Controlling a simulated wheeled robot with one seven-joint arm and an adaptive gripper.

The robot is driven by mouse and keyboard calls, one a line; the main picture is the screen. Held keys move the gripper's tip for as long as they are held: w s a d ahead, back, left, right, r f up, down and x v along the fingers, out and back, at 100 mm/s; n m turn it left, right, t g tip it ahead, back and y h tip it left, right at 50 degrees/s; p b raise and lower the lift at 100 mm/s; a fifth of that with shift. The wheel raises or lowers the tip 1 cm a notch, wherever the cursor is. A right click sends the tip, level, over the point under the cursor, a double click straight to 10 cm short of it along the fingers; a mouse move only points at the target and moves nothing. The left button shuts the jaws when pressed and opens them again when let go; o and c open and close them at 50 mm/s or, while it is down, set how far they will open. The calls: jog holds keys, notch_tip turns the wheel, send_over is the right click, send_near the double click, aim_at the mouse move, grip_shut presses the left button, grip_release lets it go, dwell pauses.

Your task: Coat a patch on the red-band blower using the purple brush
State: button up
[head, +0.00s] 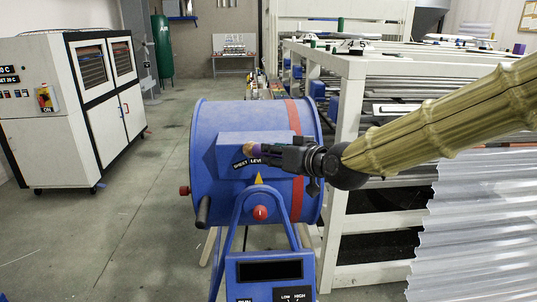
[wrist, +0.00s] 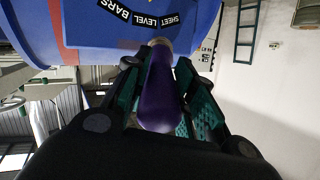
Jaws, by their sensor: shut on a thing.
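The blower (head: 250,115) is a blue drum on a blue stand with a red band (head: 297,115) around its right part. A box on its face carries a "SHEET LEVEL BARS" label. My gripper (head: 268,153) is in front of this box, shut on the purple brush. The brush's purple handle (wrist: 158,98) lies between the fingers in the wrist view, its far end pointing at the blue face near the label. The tip is small, and I cannot tell whether it touches. The red band also shows at the upper left of the wrist view (wrist: 57,22).
A white machine cabinet (head: 85,115) stands at the left. A white rack (head: 347,150) with stacked sheets stands close at the right, with corrugated sheet (head: 475,235) in front. The floor (head: 120,230) left of the blower is clear.

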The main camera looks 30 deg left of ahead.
jog(key=w+d, duration=0.4)
jog(key=d, duration=0.2)
jog(key=shift+w+d+p, duration=0.2)
jog(key=shift+d+p, duration=0.2)
jog(key=shift+p, duration=0.05)
dwell(0.6)
jog(key=shift+s+a+b, duration=0.25)
jog(key=shift+s+a, duration=0.7)
jog(key=shift+a, duration=0.55)
jog(key=shift+s+a+b, duration=0.25)
jog(key=shift+s+a, duration=0.65)
jog(key=shift+a, duration=0.65)
jog(key=shift+s+a+b, duration=0.25)
jog(key=shift+s+a, duration=0.7)
jog(key=shift+a, duration=0.55)
jog(key=shift+s+d+b, duration=0.15)
jog(key=shift+s+d, duration=0.35)
jog(key=shift+s, duration=0.35)
jog(key=shift+s+d+b, duration=0.15)
jog(key=shift+s+d, duration=0.4)
jog(key=shift+s, duration=0.3)
jog(key=shift+s+d+b, duration=0.15)
jog(key=shift+s+d, duration=0.35)
jog(key=shift+s, duration=0.35)
